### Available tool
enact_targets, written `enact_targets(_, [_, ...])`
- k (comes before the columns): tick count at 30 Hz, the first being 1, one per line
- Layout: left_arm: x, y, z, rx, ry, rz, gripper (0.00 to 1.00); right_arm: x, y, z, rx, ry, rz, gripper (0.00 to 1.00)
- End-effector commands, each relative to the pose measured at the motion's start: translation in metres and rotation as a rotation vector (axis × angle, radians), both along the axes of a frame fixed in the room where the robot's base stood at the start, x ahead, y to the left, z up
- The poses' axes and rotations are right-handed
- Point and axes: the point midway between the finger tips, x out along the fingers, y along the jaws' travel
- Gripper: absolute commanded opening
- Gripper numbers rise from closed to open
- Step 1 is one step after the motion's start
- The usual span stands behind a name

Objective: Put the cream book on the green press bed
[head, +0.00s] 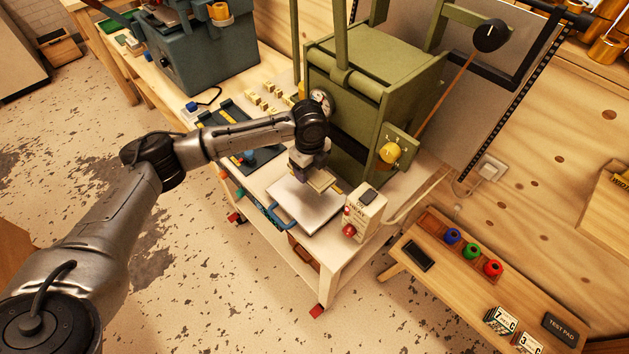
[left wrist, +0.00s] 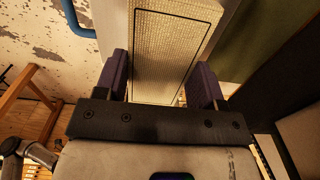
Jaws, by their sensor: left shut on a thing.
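The cream book (head: 323,180) is small and mostly hidden by my gripper in the head view. In the left wrist view the cream book (left wrist: 166,55) has a woven cover with a thin dark border. My left gripper (head: 314,171) is shut on it, with a purple pad on each side. The green press (head: 378,80) stands behind. Its pale flat bed (head: 300,208), with a blue handle (head: 278,219), lies in front, under the gripper. I cannot tell whether the book touches the bed. My right gripper is not in view.
A cream control box (head: 364,212) with a red button stands just right of the bed. A yellow knob (head: 389,153) juts from the press. Small yellow blocks (head: 266,94) and a dark tray (head: 236,127) lie left. A low wooden bench (head: 460,285) stands right.

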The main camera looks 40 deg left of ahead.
Motion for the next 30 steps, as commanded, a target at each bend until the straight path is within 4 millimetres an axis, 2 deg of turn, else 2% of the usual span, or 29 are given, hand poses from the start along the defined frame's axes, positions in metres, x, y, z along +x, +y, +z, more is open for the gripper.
enact_targets(2, [0.013, -0.002, 0.0, 0.0, 0.0, 0.001, 0.34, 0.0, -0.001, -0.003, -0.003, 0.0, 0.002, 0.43])
enact_targets(6, [0.011, -0.001, -0.016, 0.002, 0.002, 0.0, 0.34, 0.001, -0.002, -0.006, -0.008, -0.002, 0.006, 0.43])
enact_targets(14, [0.011, -0.001, -0.027, 0.001, 0.001, 0.0, 0.34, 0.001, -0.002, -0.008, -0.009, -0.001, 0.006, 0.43])
enact_targets(24, [0.014, -0.002, -0.07, 0.001, 0.0, 0.0, 0.34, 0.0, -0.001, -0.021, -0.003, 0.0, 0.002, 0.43])
enact_targets(30, [0.015, -0.001, -0.07, 0.001, 0.0, 0.0, 0.34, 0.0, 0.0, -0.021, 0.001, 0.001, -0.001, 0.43])
